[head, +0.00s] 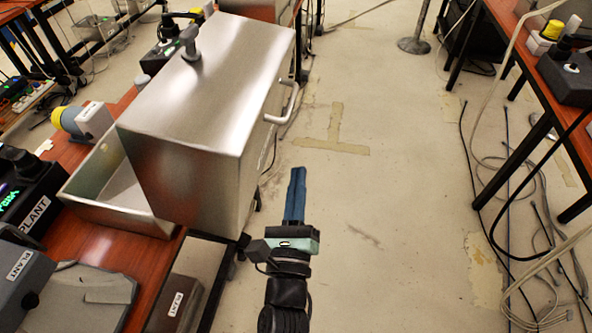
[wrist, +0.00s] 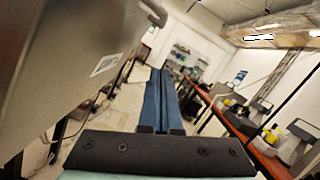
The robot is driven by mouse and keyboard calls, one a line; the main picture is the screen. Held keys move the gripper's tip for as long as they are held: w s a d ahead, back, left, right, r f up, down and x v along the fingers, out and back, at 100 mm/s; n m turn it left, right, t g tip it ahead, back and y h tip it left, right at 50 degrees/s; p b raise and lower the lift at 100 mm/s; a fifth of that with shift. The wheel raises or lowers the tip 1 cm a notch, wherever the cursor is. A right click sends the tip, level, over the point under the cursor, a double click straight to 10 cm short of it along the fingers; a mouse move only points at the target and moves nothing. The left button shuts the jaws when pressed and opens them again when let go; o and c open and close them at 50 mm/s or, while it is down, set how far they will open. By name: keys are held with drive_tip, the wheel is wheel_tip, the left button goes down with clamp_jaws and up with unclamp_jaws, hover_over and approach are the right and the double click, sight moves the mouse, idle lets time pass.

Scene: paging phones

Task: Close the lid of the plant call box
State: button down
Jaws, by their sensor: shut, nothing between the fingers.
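A large brushed-steel box-like body (head: 200,80) fills the middle left of the head view, with a bar handle (head: 284,104) on its right side. Beside it on the left is an open, shallow steel tray (head: 115,218); I cannot tell whether the two are lid and box. In the wrist view, the steel surface (wrist: 60,60) at the left bears a small label, too blurred to read. Several items on the bench carry PLANT labels, including a dark unit (head: 33,212). My gripper (head: 297,172) is shut and empty, over the floor right of the steel body, apart from it.
The aisle floor (head: 370,200) is open. Another bench (head: 530,60) stands at the right, with loose cables below. A post base (head: 413,45) stands far off.

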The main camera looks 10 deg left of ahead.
drive_tip(key=w+a+r+p, duration=0.2)
drive_tip(key=w+r+p, duration=0.3)
drive_tip(key=w, duration=0.2)
drive_tip(key=shift+r, duration=0.15)
drive_tip(key=shift+p, duration=0.3)
